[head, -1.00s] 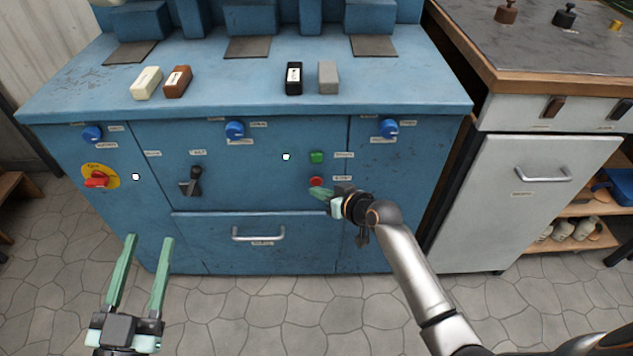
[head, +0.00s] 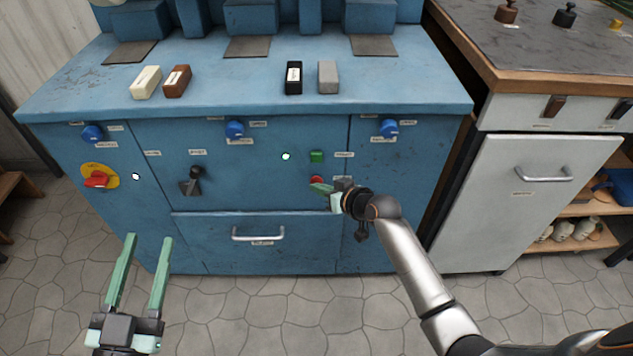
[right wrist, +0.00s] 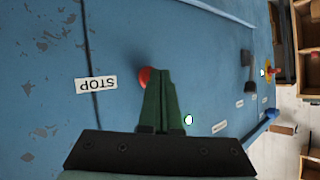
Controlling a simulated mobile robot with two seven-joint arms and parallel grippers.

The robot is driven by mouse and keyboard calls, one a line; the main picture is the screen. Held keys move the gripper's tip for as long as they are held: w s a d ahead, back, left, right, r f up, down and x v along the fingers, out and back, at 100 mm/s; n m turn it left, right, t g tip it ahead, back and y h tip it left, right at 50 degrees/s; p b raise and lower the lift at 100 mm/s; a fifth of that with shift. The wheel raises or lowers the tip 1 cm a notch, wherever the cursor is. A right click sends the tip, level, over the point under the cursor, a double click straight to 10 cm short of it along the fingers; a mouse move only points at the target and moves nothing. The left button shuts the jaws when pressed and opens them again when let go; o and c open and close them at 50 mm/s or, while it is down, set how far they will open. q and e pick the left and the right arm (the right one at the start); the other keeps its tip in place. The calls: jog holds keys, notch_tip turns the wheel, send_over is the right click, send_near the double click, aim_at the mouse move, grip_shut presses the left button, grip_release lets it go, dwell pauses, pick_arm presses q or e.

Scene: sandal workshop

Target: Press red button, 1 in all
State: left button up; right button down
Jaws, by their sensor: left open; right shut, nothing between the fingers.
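The red button (head: 316,180) is on the front of the blue cabinet, below the green button (head: 317,156). My right gripper (head: 318,188) is shut and empty, with its tips in front of the red button's lower part. In the right wrist view the red button (right wrist: 145,77) shows beside and partly behind the shut fingertips (right wrist: 160,72), next to a label reading STOP (right wrist: 96,85). I cannot tell whether the tips touch it. My left gripper (head: 141,238) is open and empty, low in front of the cabinet's left side.
The blue cabinet (head: 260,190) also carries a red rotary switch (head: 96,180) on yellow, a black lever (head: 191,184), blue knobs (head: 235,130) and a drawer handle (head: 258,234). Several small blocks (head: 177,82) lie on its top. A white cabinet (head: 530,190) stands at the right.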

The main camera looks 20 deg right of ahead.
jog(key=shift+w, duration=0.2)
dwell(0.5)
jog(key=shift+s+a+p, duration=0.15)
jog(key=shift+s+p, duration=0.55)
jog(key=shift+s, duration=0.15)
jog(key=s+p, duration=0.1)
jog(key=s, duration=0.1)
jog(key=s+a+p, duration=0.1)
jog(key=s+p, duration=0.1)
jog(key=shift+s+a, duration=0.2)
jog(key=shift+s, duration=0.2)
dwell(0.4)
